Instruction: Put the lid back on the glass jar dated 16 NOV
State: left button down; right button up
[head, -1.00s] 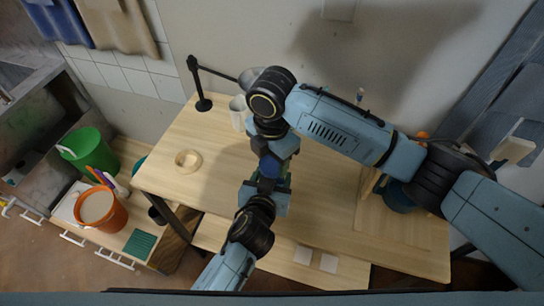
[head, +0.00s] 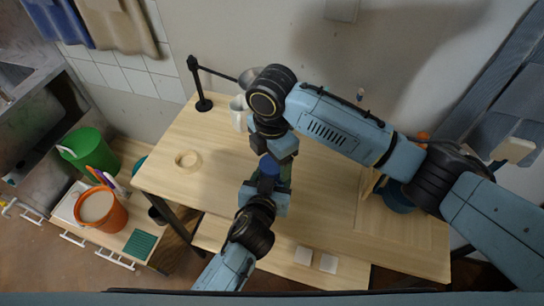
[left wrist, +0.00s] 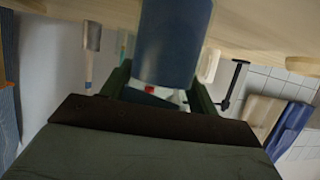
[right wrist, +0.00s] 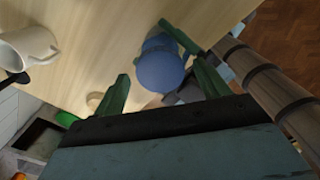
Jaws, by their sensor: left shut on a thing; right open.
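A blue cylindrical object (left wrist: 172,40) is between the green fingers of my left gripper (head: 270,184), which is shut on it above the table. Its round blue end (right wrist: 160,68) shows in the right wrist view, and it appears small in the head view (head: 269,164). No date or label is readable, and I cannot tell whether it is a jar or includes a lid. My right gripper (right wrist: 164,74) is open, its fingers apart on either side of the blue end in that view; contact is unclear. A pale round ring-like piece (head: 188,160) lies on the table at left.
A white mug (head: 238,114) and a black stand (head: 203,104) are at the table's back left. A wooden board (head: 400,235) lies at the right. The table's front middle (head: 330,215) is clear.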

notch_tip(320, 180, up, 4)
jog(key=shift+r, duration=0.1)
jog(key=shift+c, duration=0.3)
jog(key=n, duration=0.1)
jog(key=r+n, duration=0.1)
jog(key=n, duration=0.1)
jog(key=shift+w+a+n, duration=0.15)
jog(key=shift+a+n, duration=0.05)
jog(key=shift+n, duration=0.1)
jog(key=n, duration=0.2)
jog(key=r+n, duration=0.1)
jog(key=n, duration=0.1)
jog(key=shift+a, duration=0.15)
jog(key=n, duration=0.4)
jog(key=shift+r, duration=0.3)
jog(key=n, duration=0.4)
jog(key=shift+d+r+n, duration=0.3)
jog(key=shift+d, duration=0.05)
